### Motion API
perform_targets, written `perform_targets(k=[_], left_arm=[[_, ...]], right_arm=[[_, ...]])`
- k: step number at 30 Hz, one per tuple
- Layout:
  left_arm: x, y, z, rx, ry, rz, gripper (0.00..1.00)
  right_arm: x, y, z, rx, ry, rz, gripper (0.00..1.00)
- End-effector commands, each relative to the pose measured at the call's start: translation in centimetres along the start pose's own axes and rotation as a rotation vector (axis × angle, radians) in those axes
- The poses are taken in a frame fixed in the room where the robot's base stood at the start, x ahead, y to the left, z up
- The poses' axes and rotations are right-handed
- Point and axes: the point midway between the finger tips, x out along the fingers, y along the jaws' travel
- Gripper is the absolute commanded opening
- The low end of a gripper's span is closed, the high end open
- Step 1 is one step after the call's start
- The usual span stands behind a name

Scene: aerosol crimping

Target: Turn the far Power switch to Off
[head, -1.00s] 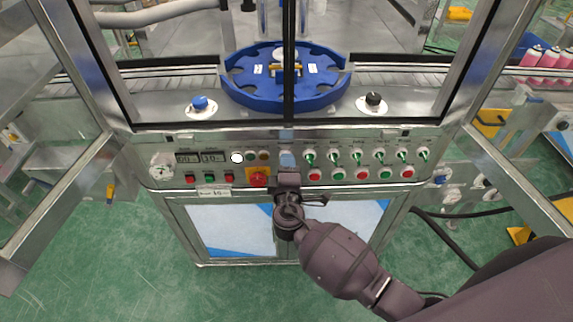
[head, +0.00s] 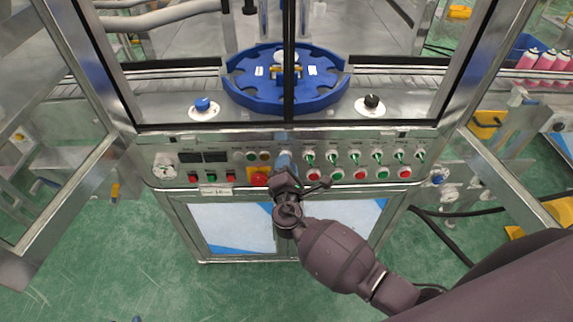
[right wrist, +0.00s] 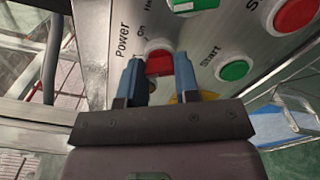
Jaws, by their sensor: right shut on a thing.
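The dark number displays (head: 203,157) on the panel show no digits. The switch's pointer is hidden, so I cannot read its exact position. My left gripper is not in view.
A red knob on a yellow plate (head: 258,179) is close to the left of my right gripper. Several green toggles and red and green buttons (head: 338,174) line the panel to the right. A blue rotary table (head: 245,95) stands behind the glass. Open door frames flank both sides.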

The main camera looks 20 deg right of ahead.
Motion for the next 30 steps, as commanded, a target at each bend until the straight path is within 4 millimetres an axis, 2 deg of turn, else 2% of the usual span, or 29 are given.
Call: perform_targets(k=[14,15,19,30], left_arm=[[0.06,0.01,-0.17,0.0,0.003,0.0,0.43],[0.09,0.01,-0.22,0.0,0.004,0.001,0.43],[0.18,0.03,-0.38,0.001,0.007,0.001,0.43],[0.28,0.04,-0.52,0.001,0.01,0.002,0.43]], right_arm=[[-0.06,-0.09,-0.07,-0.017,0.001,-0.001,0.06],[-0.06,-0.09,-0.07,-0.017,0.001,-0.001,0.34],[-0.04,-0.07,-0.05,-0.016,0.001,-0.001,0.54],[-0.49,-0.04,-0.05,-0.013,0.001,0.0,0.55]])
